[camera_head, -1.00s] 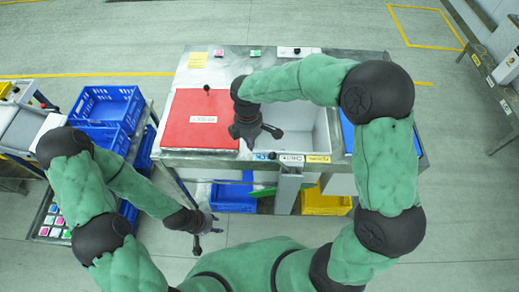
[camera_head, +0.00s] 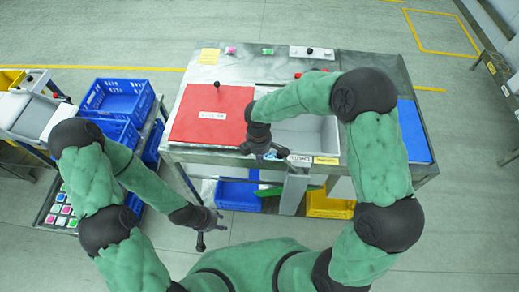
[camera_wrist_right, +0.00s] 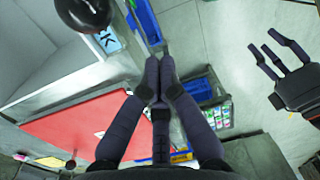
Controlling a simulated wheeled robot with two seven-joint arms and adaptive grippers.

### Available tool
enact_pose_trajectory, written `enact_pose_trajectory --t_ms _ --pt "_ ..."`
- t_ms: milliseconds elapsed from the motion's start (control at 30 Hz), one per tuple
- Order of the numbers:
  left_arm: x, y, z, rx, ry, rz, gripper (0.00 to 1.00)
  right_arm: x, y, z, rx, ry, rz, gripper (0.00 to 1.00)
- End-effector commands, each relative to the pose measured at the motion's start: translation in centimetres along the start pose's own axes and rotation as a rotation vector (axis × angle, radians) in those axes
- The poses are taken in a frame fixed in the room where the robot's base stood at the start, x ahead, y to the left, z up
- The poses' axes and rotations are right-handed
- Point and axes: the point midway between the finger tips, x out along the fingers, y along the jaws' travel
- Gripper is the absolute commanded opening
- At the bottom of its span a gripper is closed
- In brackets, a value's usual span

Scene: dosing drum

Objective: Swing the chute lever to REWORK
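The chute's label strip is on the front edge of the steel table in the head view, with a white label (camera_head: 300,157) and a yellow label (camera_head: 326,160) whose small text I cannot read surely. In the right wrist view a dark round knob (camera_wrist_right: 85,14), apparently the chute lever's, stands by a blue label (camera_wrist_right: 104,38) ending in K. My right gripper (camera_head: 268,152) is at the table's front edge, left of the white label. Its fingers converge with nothing visible between them (camera_wrist_right: 160,80), apart from the knob. My left gripper (camera_head: 205,232) hangs empty, its fingers spread.
A red panel (camera_head: 205,125) lies left of the grey bin (camera_head: 308,135). A blue panel (camera_head: 414,130) is at the right. Blue crates (camera_head: 118,98) stand on the left cart; a yellow crate (camera_head: 330,205) sits below the table. Open floor lies right.

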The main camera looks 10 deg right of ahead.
Motion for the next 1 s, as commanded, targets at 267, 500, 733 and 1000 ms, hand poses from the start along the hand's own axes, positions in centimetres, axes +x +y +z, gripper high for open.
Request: enact_pose_trajectory --t_ms 267,500,733,1000 --pt "-0.4 0.1 0.0 0.000 0.000 0.000 0.40 -0.8 0.1 3.1 0.003 0.000 0.001 0.00" --pt "-0.4 0.1 0.0 0.000 0.000 0.000 0.40 -1.0 0.0 3.8 0.000 0.000 0.001 0.00" --pt "-0.4 0.1 0.0 0.000 0.000 0.000 0.40 -1.0 0.0 3.8 0.000 0.000 0.001 0.00" --pt "-1.0 0.4 0.0 0.000 0.000 0.000 0.40 -1.6 -0.1 4.3 0.001 0.029 0.006 0.00"
